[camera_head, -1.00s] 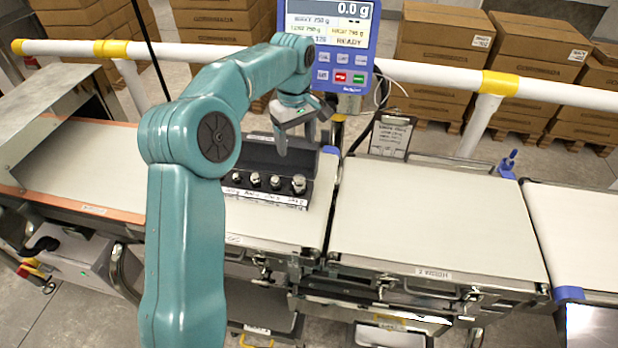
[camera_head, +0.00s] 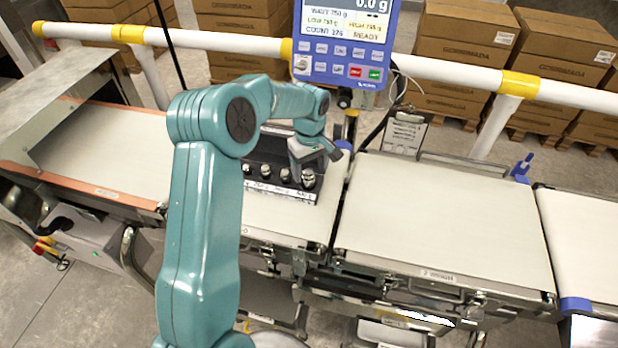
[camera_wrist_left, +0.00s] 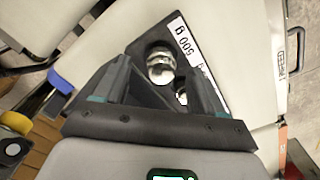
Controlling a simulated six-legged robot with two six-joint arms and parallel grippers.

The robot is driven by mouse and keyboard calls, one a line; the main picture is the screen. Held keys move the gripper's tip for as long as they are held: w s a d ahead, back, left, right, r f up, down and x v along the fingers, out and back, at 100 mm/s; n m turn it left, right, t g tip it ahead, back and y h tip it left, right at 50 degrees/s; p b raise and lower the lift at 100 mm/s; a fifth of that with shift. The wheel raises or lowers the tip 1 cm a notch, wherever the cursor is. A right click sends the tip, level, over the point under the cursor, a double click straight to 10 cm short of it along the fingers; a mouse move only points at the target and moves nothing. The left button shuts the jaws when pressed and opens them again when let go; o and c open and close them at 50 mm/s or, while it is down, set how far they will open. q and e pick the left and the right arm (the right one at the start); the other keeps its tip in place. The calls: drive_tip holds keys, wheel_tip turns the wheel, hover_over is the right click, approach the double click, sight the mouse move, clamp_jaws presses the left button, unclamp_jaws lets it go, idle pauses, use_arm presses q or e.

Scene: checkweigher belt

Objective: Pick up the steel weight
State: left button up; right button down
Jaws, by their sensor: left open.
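Several steel weights stand in a row in a black case (camera_head: 268,158) on the belt. The rightmost and largest steel weight (camera_head: 308,179) is beside the label strip at the case's front edge. In the left wrist view this shiny weight (camera_wrist_left: 160,66) stands near a "500 g" label, and a smaller weight shows partly behind a finger. My left gripper (camera_head: 318,159) is open and empty, low over the right end of the case. In the wrist view its fingertips (camera_wrist_left: 162,74) lie to either side of the large weight in the picture; I cannot tell whether they touch it.
A blue display panel (camera_head: 345,42) stands behind the case. A clipboard (camera_head: 405,133) is to its right. The weighing belt (camera_head: 440,215) on the right is clear. A white rail (camera_head: 440,68) with yellow bands runs across the back, with stacked cartons (camera_head: 462,50) beyond.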

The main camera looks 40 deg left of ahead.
sight(309, 171)
use_arm(q)
drive_tip(key=f, duration=0.2)
drive_tip(key=f+p, duration=0.1)
drive_tip(key=f, duration=0.1)
drive_tip(key=shift+a+f, duration=0.1)
drive_tip(key=shift+a, duration=0.15)
drive_tip(key=shift+d, duration=0.2)
drive_tip(key=shift+a, duration=0.1)
clamp_jaws()
